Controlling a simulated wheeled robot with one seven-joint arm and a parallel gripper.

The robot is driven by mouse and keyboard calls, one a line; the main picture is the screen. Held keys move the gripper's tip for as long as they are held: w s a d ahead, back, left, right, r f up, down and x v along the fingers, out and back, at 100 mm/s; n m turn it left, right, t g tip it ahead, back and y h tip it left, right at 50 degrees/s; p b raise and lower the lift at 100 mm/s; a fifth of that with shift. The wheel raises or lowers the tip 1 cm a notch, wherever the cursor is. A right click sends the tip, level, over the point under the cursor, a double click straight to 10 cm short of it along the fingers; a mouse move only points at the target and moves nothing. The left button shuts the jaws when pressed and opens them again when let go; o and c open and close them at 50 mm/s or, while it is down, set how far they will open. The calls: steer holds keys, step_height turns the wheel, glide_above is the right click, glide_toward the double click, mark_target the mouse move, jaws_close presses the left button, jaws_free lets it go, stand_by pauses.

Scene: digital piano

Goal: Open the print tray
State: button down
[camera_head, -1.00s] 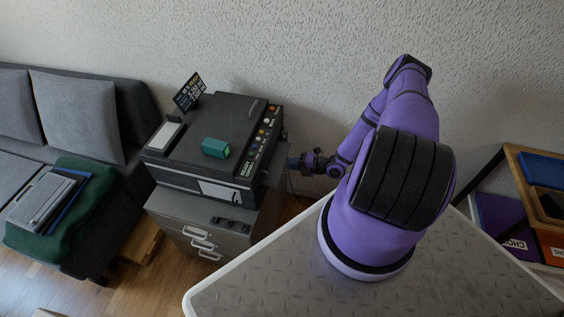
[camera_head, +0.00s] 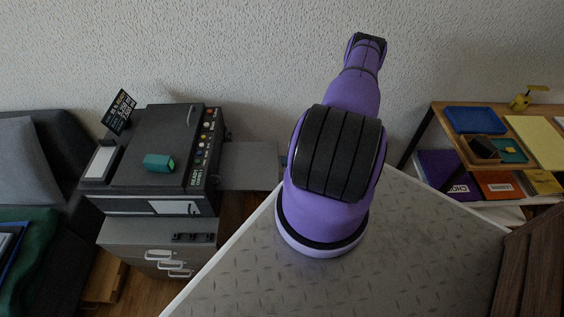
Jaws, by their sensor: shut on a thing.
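The printer (camera_head: 165,150) is a dark grey box on a grey drawer cabinet at the left. Its print tray (camera_head: 248,165), a flat dark grey panel, sticks out far from the printer's right side. My gripper (camera_head: 283,161) is at the tray's outer right edge and shut on it. Only a small bluish bit of the gripper shows; my purple arm hides the rest.
A teal block (camera_head: 159,163) lies on the printer's top. The cabinet (camera_head: 160,240) has several handles. A grey sofa (camera_head: 50,165) is at the far left. A wooden shelf (camera_head: 510,130) with books and boxes stands at the right.

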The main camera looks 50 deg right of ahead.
steer(key=c, duration=1.3)
jaws_free()
steer(key=v, duration=1)
steer(key=shift+s+d, duration=0.25)
steer(key=shift+s, duration=0.1)
steer(key=shift+r, duration=0.1)
